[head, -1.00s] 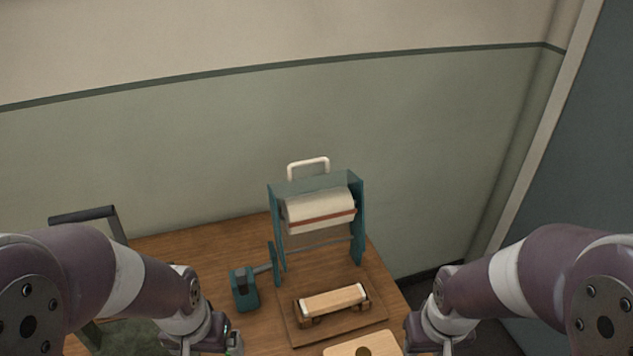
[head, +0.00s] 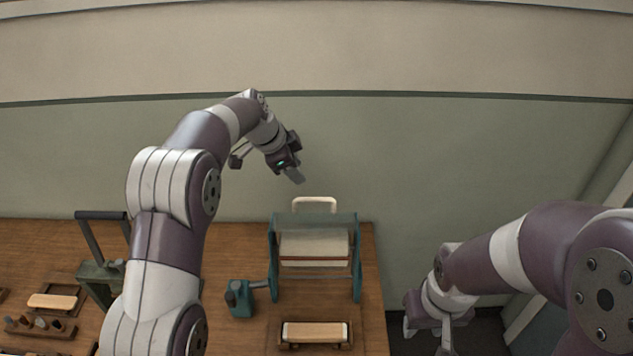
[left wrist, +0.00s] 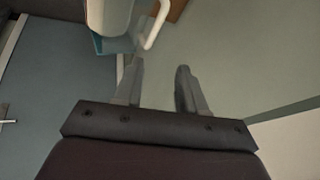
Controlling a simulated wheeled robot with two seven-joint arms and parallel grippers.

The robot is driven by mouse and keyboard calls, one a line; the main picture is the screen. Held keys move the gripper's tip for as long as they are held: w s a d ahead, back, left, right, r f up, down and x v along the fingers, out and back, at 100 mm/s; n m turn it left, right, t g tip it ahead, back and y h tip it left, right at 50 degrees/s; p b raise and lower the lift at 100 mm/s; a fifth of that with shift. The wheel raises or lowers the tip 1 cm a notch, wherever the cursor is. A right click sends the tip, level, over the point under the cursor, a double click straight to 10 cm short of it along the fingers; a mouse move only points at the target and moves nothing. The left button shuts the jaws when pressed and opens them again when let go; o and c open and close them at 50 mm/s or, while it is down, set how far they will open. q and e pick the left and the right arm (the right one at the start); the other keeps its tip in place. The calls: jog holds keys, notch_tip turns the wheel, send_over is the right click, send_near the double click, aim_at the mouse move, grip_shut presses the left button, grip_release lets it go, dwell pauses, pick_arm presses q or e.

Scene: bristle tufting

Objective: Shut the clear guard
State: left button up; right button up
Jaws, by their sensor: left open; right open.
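The clear guard (head: 314,226) is a see-through panel on the teal machine frame (head: 357,275), with a white loop handle (head: 314,200) standing up at its top back. The guard looks raised. A white roll with a red-brown stripe sits in the frame behind it. My left gripper (head: 296,176) is open and empty, above and slightly left of the handle, not touching it. In the left wrist view, the handle (left wrist: 158,24) shows just beyond the open fingers (left wrist: 158,85). My right gripper (head: 420,330) is low at the right, off the table, and empty.
A wooden block (head: 314,331) lies in a holder in front of the machine. A teal device (head: 240,298) stands at its left. A green press with a dark handle (head: 100,215) and a brush block (head: 52,301) are further left. The wall is close behind.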

pick_arm(q)
jog(key=d+m, duration=0.1)
jog(key=m, duration=0.1)
jog(key=p, duration=0.3)
send_near(317, 199)
jog(key=shift+m, duration=0.4)
jog(key=x, duration=0.6)
jog(key=shift+w+d+f, duration=0.2)
jog(key=shift+w+d, duration=0.1)
jog(key=shift+d, duration=0.05)
jog(key=shift+s+a+f, duration=0.1)
jog(key=shift+a+f, duration=0.2)
jog(key=shift+f, duration=0.25)
jog(key=shift+d, duration=0.2)
jog(key=shift+c, duration=0.3)
jog(key=shift+d+f, duration=0.1)
jog(key=c, duration=0.5)
grip_shut()
pick_arm(e)
jog(key=r, duration=0.2)
jog(key=a+r, duration=0.1)
jog(key=shift+s+r, duration=0.2)
jog(key=shift+s, duration=0.05)
